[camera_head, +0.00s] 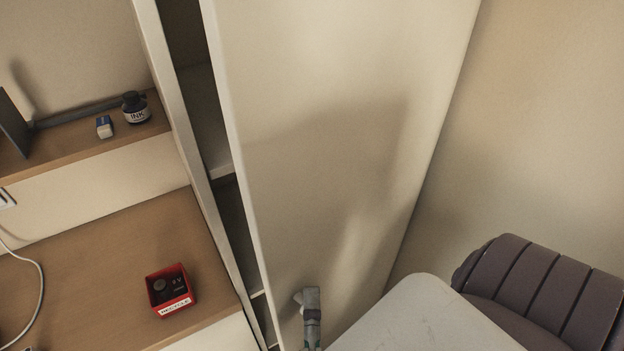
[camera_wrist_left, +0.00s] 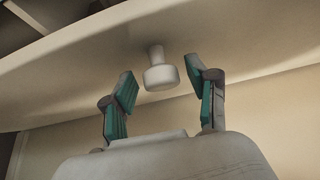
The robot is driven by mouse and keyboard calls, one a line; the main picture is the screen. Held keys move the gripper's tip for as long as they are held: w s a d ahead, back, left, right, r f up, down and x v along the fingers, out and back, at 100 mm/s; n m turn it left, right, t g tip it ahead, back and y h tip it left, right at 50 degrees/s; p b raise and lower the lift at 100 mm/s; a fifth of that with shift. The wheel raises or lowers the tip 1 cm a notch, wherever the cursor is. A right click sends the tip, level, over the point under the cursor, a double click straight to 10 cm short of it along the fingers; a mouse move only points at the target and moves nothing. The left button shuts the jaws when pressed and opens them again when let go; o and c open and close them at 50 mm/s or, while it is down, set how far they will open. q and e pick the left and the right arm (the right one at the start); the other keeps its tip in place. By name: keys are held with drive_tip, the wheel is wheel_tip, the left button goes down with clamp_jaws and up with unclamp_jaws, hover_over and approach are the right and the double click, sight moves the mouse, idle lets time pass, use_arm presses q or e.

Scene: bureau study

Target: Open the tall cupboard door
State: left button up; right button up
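The tall cupboard door (camera_head: 320,130) is a plain cream panel and stands ajar. A dark gap with shelves (camera_head: 205,120) shows along its left edge. A pale round knob (camera_wrist_left: 160,75) sticks out from the door in the left wrist view; in the head view it is a small shape (camera_head: 298,298) low on the door, partly covered by the gripper. My left gripper (camera_head: 311,298) is at the knob. Its two green-padded fingers stand apart on either side of the knob, with visible gaps to it. My right gripper is not in view.
A wooden desk (camera_head: 120,260) stands at the left with a red tray (camera_head: 171,290) holding small dark items. A brown padded chair (camera_head: 540,290) is at the lower right.

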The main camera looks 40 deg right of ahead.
use_arm(q)
drive_tip(key=v, duration=1.2)
drive_tip(key=shift+r, duration=0.1)
